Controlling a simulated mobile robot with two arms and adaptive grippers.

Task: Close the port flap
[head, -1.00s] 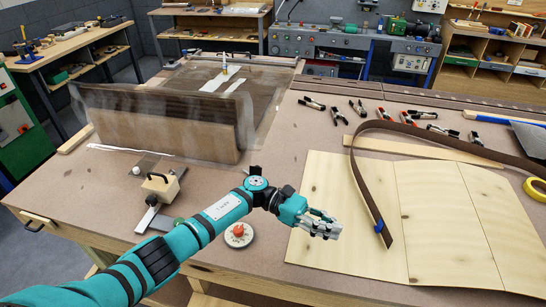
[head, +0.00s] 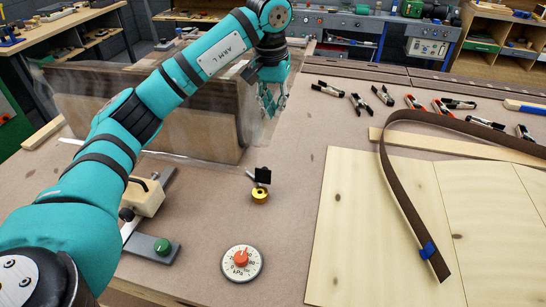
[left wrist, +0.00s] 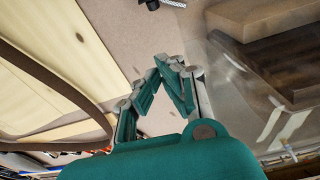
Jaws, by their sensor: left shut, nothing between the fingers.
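The port is a small brass ring (head: 260,195) on the bench, just right of the clear vacuum bag's near corner. Its black square flap (head: 262,175) stands up above the ring, with a short grey stub beside it. In the left wrist view a dark piece, probably the flap (left wrist: 151,4), shows at the top edge, partly cut off. My left gripper (head: 272,105) is beyond the port and higher in the picture, beside the bag's right side. It is shut and empty, apart from the flap; its fingers also show in the left wrist view (left wrist: 160,72). My right gripper is out of view.
The clear bag (head: 215,150) covers a wooden block behind my left arm. A gauge with a red knob (head: 241,262) lies in front of the port. Veneer sheets (head: 385,215), a brown strip (head: 400,185) and several clamps (head: 360,104) lie to the right.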

